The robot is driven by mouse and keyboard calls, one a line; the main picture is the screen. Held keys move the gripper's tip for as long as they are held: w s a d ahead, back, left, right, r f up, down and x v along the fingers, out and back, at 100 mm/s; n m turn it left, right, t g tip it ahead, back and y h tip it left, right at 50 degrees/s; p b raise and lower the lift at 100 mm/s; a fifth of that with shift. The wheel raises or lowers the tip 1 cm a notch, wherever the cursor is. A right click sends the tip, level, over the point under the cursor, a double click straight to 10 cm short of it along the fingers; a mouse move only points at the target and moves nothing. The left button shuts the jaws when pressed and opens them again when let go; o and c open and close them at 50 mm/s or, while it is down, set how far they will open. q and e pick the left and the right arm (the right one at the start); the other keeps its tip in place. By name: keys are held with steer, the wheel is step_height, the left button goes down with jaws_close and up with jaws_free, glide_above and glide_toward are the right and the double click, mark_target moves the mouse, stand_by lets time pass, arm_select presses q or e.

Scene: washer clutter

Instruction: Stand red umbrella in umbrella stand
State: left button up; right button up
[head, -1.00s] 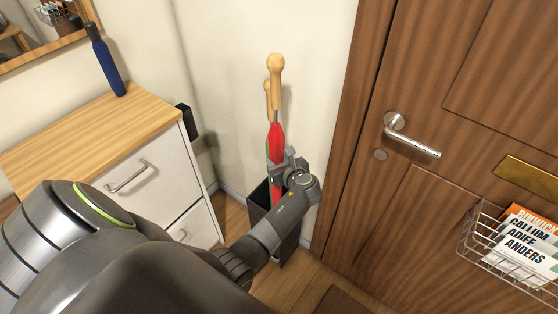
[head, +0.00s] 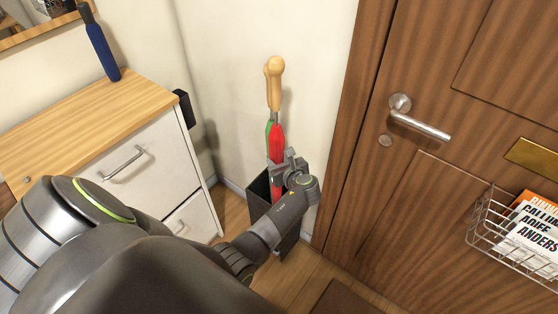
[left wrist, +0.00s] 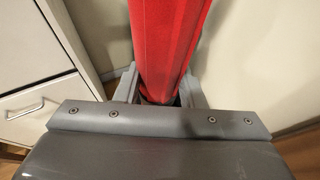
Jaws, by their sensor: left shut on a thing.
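The red umbrella (head: 276,150) is upright with its wooden handle at the top, and its lower part is inside or behind the rim of the dark umbrella stand (head: 259,190). How deep its tip sits is hidden. My left gripper (head: 284,172) is shut on the umbrella's red canopy, just above the stand; the canopy (left wrist: 168,45) also rises between the fingers in the left wrist view. A green umbrella (head: 268,130) shows just behind the red one, mostly hidden. My right gripper is not in view.
The wooden door (head: 480,90) with a lever handle (head: 420,124) is on the right. A wire basket (head: 510,247) holding papers hangs on the door.

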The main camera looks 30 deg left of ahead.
arm_select(q)
steer(key=shift+f, duration=0.4)
steer(key=o, duration=1.1)
steer(key=shift+c, duration=0.2)
